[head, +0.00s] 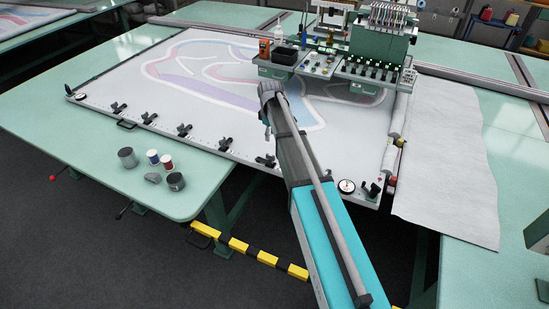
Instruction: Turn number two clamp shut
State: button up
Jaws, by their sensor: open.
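A row of black clamps lines the front edge of the white frame (90,99). The leftmost is one clamp (118,108), and the second from the left is another clamp (148,118). Further right are a third clamp (184,131) and more beyond it. Their number labels are too small to read, so I cannot tell which is number two, or which levers are shut. My gripper (267,126) is mostly hidden behind my arm, above the frame's front part. It is open and apart from the clamps on the left.
Grey cans (127,157), thread spools (153,157) and a grey lump stand on the green table (60,135) left of the frame. A green tufting head (378,45) stands over the frame's back. White cloth (450,160) hangs at right. A yellow-black barrier (238,245) lies in front.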

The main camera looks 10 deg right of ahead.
aim_at(271, 155)
jog(key=shift+f+b, duration=5.65)
jog(key=shift+f, duration=0.25)
